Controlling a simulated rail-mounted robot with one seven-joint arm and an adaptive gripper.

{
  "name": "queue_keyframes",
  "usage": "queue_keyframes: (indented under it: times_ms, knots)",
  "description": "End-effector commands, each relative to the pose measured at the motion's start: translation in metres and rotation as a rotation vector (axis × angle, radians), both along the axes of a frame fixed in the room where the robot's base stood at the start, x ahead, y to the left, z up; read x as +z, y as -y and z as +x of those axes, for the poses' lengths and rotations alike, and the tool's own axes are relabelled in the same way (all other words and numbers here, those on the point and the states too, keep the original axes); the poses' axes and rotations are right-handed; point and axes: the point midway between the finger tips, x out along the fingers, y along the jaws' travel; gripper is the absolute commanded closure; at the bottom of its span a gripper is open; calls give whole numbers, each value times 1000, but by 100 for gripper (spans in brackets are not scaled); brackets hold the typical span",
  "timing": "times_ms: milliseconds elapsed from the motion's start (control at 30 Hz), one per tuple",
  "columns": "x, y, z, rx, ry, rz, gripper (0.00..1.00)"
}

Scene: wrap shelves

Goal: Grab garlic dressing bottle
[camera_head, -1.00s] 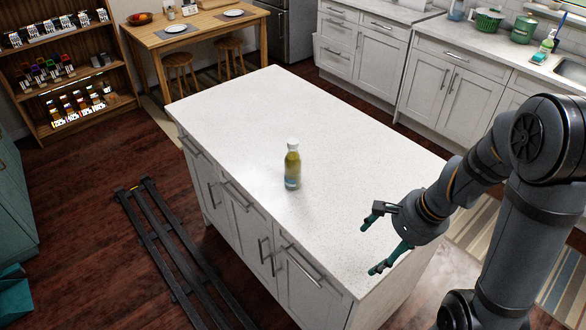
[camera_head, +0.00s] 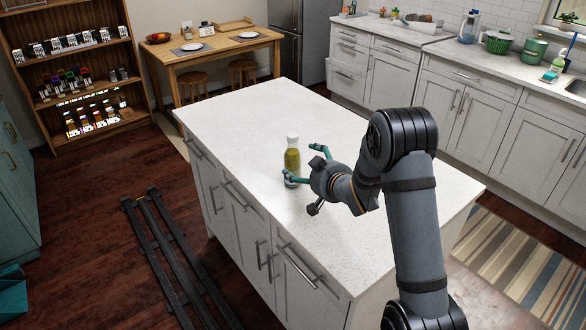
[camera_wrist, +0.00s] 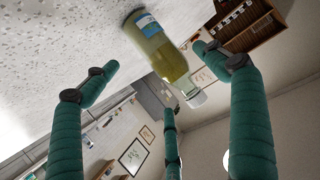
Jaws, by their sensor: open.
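The garlic dressing bottle (camera_head: 292,160), with yellow-green contents and a white cap, stands upright on the white island counter (camera_head: 250,115). In the wrist view, the bottle (camera_wrist: 160,50) appears tilted and upside down, with a blue and white label. My gripper (camera_head: 302,164) is open at the bottle's right side, low over the counter. In the head view, one green finger reaches across the bottle's lower part and another extends behind it to the right. In the wrist view, the bottle lies between and beyond the spread fingertips; I cannot tell whether any finger touches it.
The counter around the bottle is otherwise clear. A wooden shelf (camera_head: 75,75) with small packages stands at the far left. A wooden table (camera_head: 215,50) with plates and stools is at the back. Dark rails (camera_head: 175,260) lie on the floor at left.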

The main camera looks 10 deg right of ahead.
Motion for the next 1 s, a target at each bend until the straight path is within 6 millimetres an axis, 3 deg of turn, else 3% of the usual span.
queue_keyframes:
  times_ms: [100,367,700,1000]
  knots:
    - [-4,-4,16,0,-2,0,15]
    - [-12,-7,32,-2,-3,-1,15]
    - [-29,-14,68,-3,-3,-1,15]
    - [-33,-15,74,-4,-2,-1,15]
